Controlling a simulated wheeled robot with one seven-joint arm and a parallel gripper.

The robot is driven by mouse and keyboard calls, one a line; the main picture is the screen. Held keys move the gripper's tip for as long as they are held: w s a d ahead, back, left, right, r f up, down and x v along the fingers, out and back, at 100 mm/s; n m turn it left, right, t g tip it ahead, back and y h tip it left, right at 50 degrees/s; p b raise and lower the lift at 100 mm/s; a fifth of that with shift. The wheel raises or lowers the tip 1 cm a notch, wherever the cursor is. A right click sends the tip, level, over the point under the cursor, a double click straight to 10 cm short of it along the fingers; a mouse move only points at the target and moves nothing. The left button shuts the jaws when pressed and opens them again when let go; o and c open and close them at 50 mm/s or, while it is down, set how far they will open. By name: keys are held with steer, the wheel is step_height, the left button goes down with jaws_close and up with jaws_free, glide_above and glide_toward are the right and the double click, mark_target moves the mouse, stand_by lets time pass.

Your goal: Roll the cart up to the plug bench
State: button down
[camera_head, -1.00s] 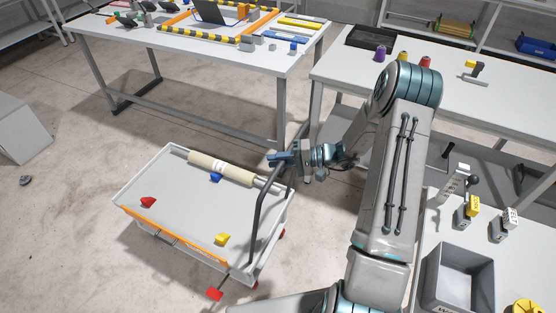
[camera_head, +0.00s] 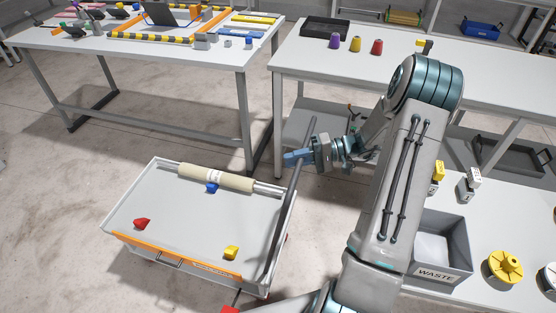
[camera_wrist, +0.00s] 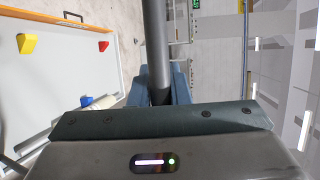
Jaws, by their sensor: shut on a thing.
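The cart (camera_head: 200,226) is a low white tray with an orange front strip, standing on the floor left of my arm. A dark handle bar (camera_head: 286,203) rises at its right end. My gripper (camera_head: 297,157) is shut on the handle bar near its upper part. In the wrist view the bar (camera_wrist: 156,45) runs down between my fingers. The cart carries a cream roll (camera_head: 215,177) on a rod, and a red, a blue and a yellow wedge. The plug bench (camera_head: 503,221) may be the white bench at the right; I see no label naming it.
A white table (camera_head: 225,50) with a striped frame stands behind the cart. Another table with thread cones (camera_head: 355,45) stands at the back right. The floor on the left is clear.

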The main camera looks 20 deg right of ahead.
steer(key=s+d+b, duration=0.2)
steer(key=s+d, duration=0.5)
steer(key=d, duration=0.4)
steer(key=shift+s+d, duration=0.25)
steer(key=shift+d, duration=0.1)
steer(key=c, duration=1.4)
jaws_free()
steer(key=shift+o, duration=0.2)
